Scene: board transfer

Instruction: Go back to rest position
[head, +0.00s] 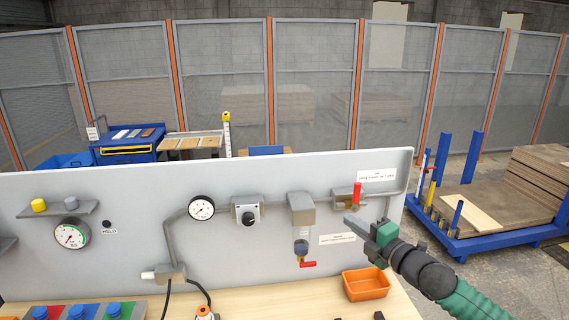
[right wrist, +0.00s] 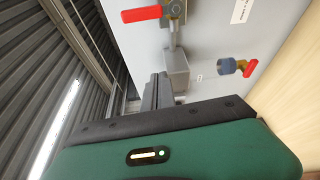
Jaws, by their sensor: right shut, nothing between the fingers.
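My right gripper (head: 357,226) is at the right part of the grey panel (head: 110,200), in front of it. Its fingers point left and it is shut and empty. In the right wrist view the dark fingers (right wrist: 158,92) show just past the green gripper body. An upright red valve handle (head: 357,194) is just above the fingertips in the head view, and it also shows in the right wrist view (right wrist: 142,13). A lower red handle (head: 307,264) sits below left of the gripper. My left gripper does not show.
An orange bin (head: 366,284) stands on the wooden bench (head: 290,299) below my right gripper. The panel carries gauges (head: 201,208) and a black knob (head: 248,217). A blue cart with boards (head: 490,240) stands to the right. Fence panels (head: 315,60) line the back.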

